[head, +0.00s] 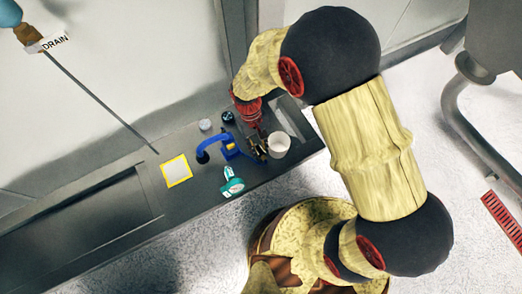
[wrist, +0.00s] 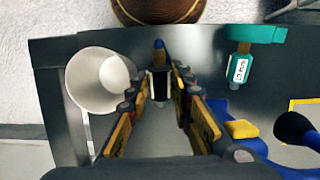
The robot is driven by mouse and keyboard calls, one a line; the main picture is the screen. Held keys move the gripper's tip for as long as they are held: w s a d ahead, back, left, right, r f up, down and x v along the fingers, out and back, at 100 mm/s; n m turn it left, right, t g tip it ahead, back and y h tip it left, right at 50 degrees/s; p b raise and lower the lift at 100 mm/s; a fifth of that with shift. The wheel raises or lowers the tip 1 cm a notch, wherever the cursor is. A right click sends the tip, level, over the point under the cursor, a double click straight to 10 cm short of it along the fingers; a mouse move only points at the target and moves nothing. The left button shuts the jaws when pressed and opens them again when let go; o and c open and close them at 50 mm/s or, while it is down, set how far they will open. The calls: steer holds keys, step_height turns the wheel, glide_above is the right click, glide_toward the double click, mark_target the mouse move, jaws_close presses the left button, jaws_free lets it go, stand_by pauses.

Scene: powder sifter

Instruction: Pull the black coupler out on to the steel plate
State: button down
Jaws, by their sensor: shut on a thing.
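My gripper (head: 257,146) reaches down to the dark bench beside the white cup. In the wrist view my gripper (wrist: 161,77) has its fingers closed about a small black piece with pale edges, which I take to be the black coupler (wrist: 159,86). A small blue tip shows just beyond it. In the head view my fingers hide the piece, and I cannot tell whether it is free of its seat. A pale grey rectangular plate, likely the steel plate (head: 288,118), lies at the right end of the bench, partly behind my wrist.
The white cup (head: 279,144) stands close beside my fingers, and also shows in the wrist view (wrist: 98,80). A blue bracket (head: 213,143) stands left of my gripper. A teal tool (head: 232,187), a yellow-edged pad (head: 176,170) and a black knob (head: 228,117) are nearby.

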mark_target(256, 145)
steer(key=shift+w+a+f+b, duration=0.2)
steer(key=shift+w+f+b, duration=0.15)
steer(key=shift+f+b, duration=0.2)
steer(key=shift+w+a+f+b, duration=0.2)
steer(key=shift+w+f+b, duration=0.2)
steer(key=shift+f, duration=0.2)
steer(key=shift+s+f, duration=0.1)
steer(key=shift+f, duration=0.65)
steer(key=c, duration=1.5)
jaws_free()
steer(key=shift+c, duration=0.2)
steer(key=shift+o, duration=0.2)
steer(key=v, duration=1.2)
steer(key=shift+f, duration=0.1)
